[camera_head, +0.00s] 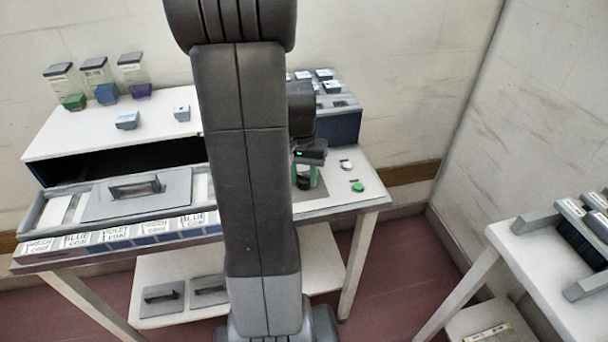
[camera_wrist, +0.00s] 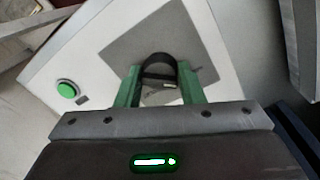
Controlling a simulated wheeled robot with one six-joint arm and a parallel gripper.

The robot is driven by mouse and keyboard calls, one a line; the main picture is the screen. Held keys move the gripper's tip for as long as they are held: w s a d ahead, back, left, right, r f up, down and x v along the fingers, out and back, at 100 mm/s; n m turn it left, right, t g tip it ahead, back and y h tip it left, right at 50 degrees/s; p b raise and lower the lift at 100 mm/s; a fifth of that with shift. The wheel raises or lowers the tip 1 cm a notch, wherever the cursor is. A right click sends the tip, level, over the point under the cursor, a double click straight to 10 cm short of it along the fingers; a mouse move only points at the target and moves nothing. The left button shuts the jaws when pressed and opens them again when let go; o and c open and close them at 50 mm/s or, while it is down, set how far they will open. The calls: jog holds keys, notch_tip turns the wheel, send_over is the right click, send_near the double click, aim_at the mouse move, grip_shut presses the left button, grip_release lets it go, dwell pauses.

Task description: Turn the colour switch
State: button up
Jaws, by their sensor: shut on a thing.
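The colour switch shows in the wrist view as a dark rounded knob (camera_wrist: 158,66) on a grey square plate (camera_wrist: 120,50). My gripper (camera_wrist: 158,84) has its two green fingers on either side of the knob and is shut on it. The lower part of the knob is partly hidden between the fingers, and I cannot read its setting. In the head view my gripper (camera_head: 308,180) is low over the right end of the white bench, mostly hidden behind my arm.
A green button (camera_head: 357,187) and a pale one (camera_head: 346,165) sit right of my gripper. A blue-sided box (camera_head: 345,128) stands behind. A lidded tray (camera_head: 135,194) with colour labels is at left. Several jars (camera_head: 96,78) stand at the back left. A second table (camera_head: 545,262) is at right.

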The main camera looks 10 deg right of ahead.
aim_at(300, 175)
jog(key=o, duration=0.9)
jog(key=shift+o, duration=0.2)
jog(key=shift+r, duration=0.1)
notch_tip(300, 175, up, 14)
jog(key=shift+w+a+f+p, duration=0.2)
jog(key=shift+a+p, duration=0.2)
jog(key=shift+p, duration=0.05)
jog(key=shift+f, duration=0.1)
jog(key=f, duration=0.9)
jog(key=f+b, duration=0.1)
jog(key=f, duration=0.3)
jog(key=shift+s+d+f, duration=0.2)
jog(key=shift+d+f, duration=0.15)
jog(key=shift+d, duration=0.05)
jog(key=shift+r, duration=0.15)
